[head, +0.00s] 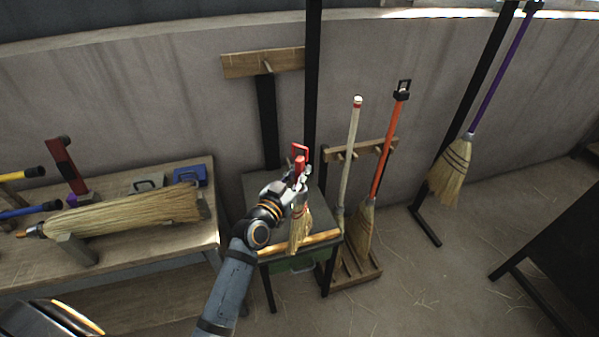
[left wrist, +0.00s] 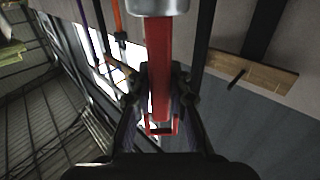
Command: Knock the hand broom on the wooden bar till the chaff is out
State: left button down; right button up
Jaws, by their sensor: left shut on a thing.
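The hand broom (head: 301,228) has a red handle and short straw bristles that point down. My left gripper (head: 299,183) is shut on its red handle, which also shows between the fingers in the left wrist view (left wrist: 160,75). The wooden bar (head: 322,239) runs along the front edge of a small dark table. The bristles hang in front of or against the bar; I cannot tell whether they touch. I cannot make out chaff in the bristles. My right gripper is not in view.
A workbench (head: 145,190) at left holds a large straw bundle (head: 130,212), a red-headed tool and a blue box (head: 190,176). Long brooms stand in a wooden rack (head: 362,275) at right. A purple-handled broom (head: 452,170) hangs farther right. A green bin (head: 293,264) is under the bar.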

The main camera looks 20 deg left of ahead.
aim_at(299, 148)
pick_arm(q)
jog(key=shift+f+p, duration=0.45)
jog(key=shift+f, duration=0.2)
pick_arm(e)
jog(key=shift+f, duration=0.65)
pick_arm(q)
jog(key=shift+r, duration=0.2)
notch_tip(299, 148, up, 5)
jog(key=p, duration=0.4)
jog(key=shift+f, duration=0.1)
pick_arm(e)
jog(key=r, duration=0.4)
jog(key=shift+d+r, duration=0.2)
pick_arm(q)
jog(key=shift+w+p, duration=0.1)
jog(key=shift+p, duration=0.2)
notch_tip(299, 148, up, 4)
jog(key=p, duration=0.3)
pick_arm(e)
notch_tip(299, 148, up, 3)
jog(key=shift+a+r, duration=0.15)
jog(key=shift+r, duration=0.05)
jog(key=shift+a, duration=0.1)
